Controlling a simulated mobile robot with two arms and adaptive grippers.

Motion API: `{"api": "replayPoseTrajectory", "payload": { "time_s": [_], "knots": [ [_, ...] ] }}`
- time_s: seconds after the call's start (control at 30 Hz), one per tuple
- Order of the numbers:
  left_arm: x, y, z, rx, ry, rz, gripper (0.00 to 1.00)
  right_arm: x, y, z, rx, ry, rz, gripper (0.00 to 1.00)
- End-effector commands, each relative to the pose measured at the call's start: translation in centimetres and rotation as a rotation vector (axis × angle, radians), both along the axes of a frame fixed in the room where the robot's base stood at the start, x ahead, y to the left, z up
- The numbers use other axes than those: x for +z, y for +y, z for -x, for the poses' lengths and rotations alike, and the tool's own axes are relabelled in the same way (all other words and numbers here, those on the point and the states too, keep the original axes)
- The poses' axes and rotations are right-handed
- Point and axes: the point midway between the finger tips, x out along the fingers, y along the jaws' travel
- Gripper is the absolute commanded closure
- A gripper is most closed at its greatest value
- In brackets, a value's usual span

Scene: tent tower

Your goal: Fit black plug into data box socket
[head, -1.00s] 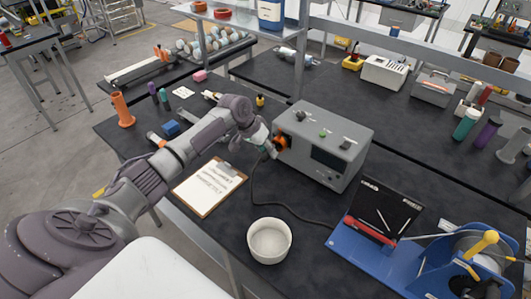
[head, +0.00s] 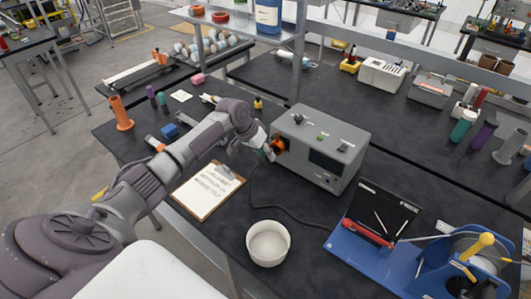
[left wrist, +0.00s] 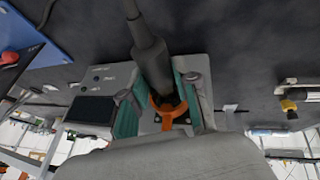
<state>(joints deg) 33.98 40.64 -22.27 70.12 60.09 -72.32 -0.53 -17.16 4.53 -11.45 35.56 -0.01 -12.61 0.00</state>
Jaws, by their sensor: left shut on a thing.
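The grey data box (head: 345,140) stands on the black bench, with an orange-ringed socket (head: 279,145) on its left end. My left gripper (head: 268,150) is at that end, right beside the socket. In the left wrist view, its green-padded fingers (left wrist: 163,103) are shut on the black plug (left wrist: 151,62), whose cable runs up out of the picture. The plug's front end lines up with the orange ring (left wrist: 167,122) and overlaps it in this view. How deep it sits is hidden by the fingers and plug body. My right gripper is out of view.
A black cable (head: 262,204) trails along the bench past a white bowl (head: 268,243). A clipboard (head: 208,190) lies left of the box. A blue stand with a reel (head: 390,262) is at the right. An orange holder (head: 121,113) stands at the far left.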

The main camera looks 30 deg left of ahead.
Motion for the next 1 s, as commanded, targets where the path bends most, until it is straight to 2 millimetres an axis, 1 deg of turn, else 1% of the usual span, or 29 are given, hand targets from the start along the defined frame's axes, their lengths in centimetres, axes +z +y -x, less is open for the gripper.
{"api": "replayPoseTrajectory", "payload": {
  "time_s": [0.3,0.6,1.0],
  "knots": [
    [0.04,0.01,-0.02,0.0,-0.001,0.0,1.0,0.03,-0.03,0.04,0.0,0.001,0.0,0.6],
    [0.13,0.02,-0.01,0.001,0.0,0.0,1.0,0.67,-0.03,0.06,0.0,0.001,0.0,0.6],
    [0.05,0.01,-0.01,0.0,-0.001,0.0,1.0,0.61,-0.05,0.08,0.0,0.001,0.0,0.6]
  ]
}}
